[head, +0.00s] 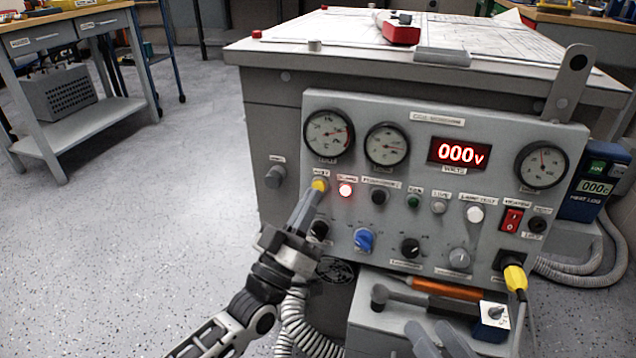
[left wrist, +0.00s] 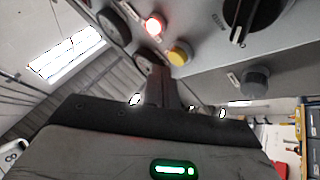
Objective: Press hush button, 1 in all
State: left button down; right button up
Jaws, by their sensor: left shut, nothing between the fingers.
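The yellow hush button (head: 320,184) sits at the left of the grey control panel (head: 450,200), under the left gauge; its small label is hard to read. It also shows in the left wrist view (left wrist: 180,54). My left gripper (head: 314,194) is shut and empty, its fingertips at the lower edge of the button in the head view. In the left wrist view its fingers (left wrist: 158,88) end close beside the button; I cannot tell whether they touch it. My right gripper (head: 436,332) shows at the bottom edge, its two fingers apart.
A lit red lamp (head: 345,190) is right of the button. A hammer (head: 425,299) and orange-handled tool lie on the ledge below.

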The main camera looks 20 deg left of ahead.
pick_arm(q)
jog(key=s+p, duration=0.2)
jog(key=s, duration=0.1)
jog(key=s+p, duration=0.1)
jog(key=s, duration=0.1)
jog(key=shift+a+r, duration=0.1)
jog(key=shift+r, duration=0.3)
dwell(0.7)
